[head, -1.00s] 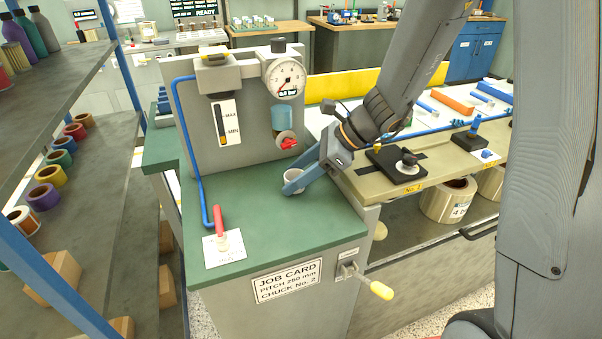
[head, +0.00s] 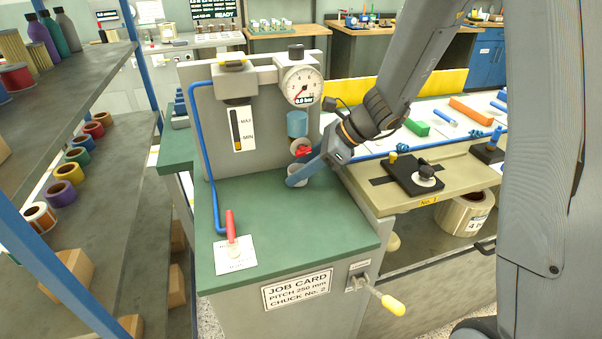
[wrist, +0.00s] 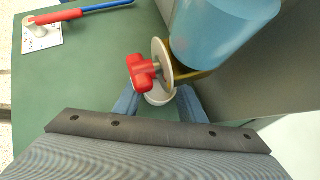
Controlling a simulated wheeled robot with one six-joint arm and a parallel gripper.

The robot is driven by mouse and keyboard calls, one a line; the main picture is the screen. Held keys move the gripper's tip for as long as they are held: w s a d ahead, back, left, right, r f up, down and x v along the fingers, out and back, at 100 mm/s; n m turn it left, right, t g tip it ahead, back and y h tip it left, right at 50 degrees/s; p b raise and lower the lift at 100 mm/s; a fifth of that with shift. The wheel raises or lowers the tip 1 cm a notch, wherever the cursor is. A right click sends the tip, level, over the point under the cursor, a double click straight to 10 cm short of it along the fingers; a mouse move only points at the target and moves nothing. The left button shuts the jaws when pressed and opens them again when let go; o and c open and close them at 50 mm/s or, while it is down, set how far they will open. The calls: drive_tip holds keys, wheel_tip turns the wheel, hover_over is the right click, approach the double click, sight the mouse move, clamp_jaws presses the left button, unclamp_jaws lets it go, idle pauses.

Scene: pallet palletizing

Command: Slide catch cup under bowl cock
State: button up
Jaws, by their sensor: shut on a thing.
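The catch cup (head: 297,174) is a small whitish cup low over the green bench top, just under the bowl's drain cock. My gripper (head: 300,180) is shut on it, with blue fingers on either side. In the wrist view the cup (wrist: 159,98) shows between the fingers, partly hidden by the red cock (wrist: 142,71) and a pale disc. The blue bowl (head: 297,123) hangs above, on the grey panel. The red cock also shows in the head view (head: 303,151). I cannot tell whether the cup touches the bench.
A pressure gauge (head: 303,87) sits above the bowl. A red-handled lever (head: 231,228) stands on a white card at the front left of the green bench (head: 290,225). A blue hose runs down the panel's left side. The bench front is clear.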

drive_tip(key=shift+w+a, duration=0.15)
drive_tip(key=shift+w, duration=0.5)
drive_tip(key=o, duration=1.1)
drive_tip(key=shift+o, duration=0.2)
drive_tip(key=shift+w, duration=0.1)
drive_tip(key=shift+p+v, duration=0.7)
drive_tip(key=shift+v, duration=0.2)
drive_tip(key=p+v, duration=0.4)
drive_tip(key=v, duration=0.2)
drive_tip(key=shift+d+r, duration=0.1)
drive_tip(key=shift+d, duration=0.15)
